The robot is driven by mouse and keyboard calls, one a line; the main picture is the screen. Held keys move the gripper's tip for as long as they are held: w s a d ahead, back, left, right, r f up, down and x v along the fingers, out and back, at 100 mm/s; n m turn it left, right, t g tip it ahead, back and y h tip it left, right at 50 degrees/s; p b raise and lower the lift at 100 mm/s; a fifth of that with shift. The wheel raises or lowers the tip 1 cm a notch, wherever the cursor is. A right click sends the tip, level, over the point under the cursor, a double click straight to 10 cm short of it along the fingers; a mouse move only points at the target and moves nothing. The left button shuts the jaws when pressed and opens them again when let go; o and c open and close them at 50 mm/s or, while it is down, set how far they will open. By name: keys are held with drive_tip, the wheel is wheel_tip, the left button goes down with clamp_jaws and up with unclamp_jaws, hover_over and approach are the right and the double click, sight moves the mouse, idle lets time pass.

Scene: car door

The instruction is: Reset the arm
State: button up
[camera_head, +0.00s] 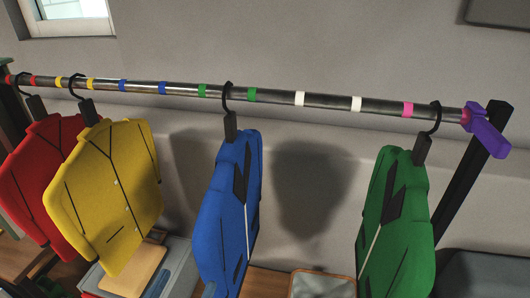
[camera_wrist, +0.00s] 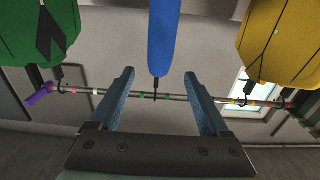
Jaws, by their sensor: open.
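My gripper (camera_wrist: 159,74) shows in the wrist view, where the scene appears upside down. Its two blue-grey fingers are spread apart with nothing held between them. The blue jacket (camera_head: 231,210) hangs from the rail; in the wrist view (camera_wrist: 164,35) it appears edge-on between and beyond the fingertips. I cannot tell how far the fingertips are from it. The metal rail (camera_head: 180,88) carries coloured bands and also crosses the wrist view behind the fingers. My gripper is not clearly visible in the head view.
A red jacket (camera_head: 38,185) and a yellow jacket (camera_head: 105,195) hang close together at the left. A green jacket (camera_head: 396,215) hangs at the right, near the purple rail end (camera_head: 486,132) and black post (camera_head: 470,185). Boxes stand below. Gaps separate the blue jacket from its neighbours.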

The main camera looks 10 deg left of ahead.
wheel_tip(320, 180, up, 10)
drive_tip(key=f+m+t, duration=0.1)
hover_over(215, 218)
drive_tip(key=s+d, duration=0.2)
drive_tip(key=s, duration=0.2)
drive_tip(key=w+d+r+t, duration=0.25)
drive_tip(key=d+r, duration=0.25)
drive_tip(key=r, duration=0.7)
drive_tip(key=s+d+r+t, duration=0.3)
drive_tip(key=d+r, duration=0.1)
drive_tip(key=r, duration=0.6)
drive_tip(key=s+d+r+n+t, duration=0.1)
drive_tip(key=s+d+r+t, duration=0.2)
drive_tip(key=r, duration=0.8)
drive_tip(key=shift+s+d+y, duration=0.3)
drive_tip(key=shift+s+d, duration=0.15)
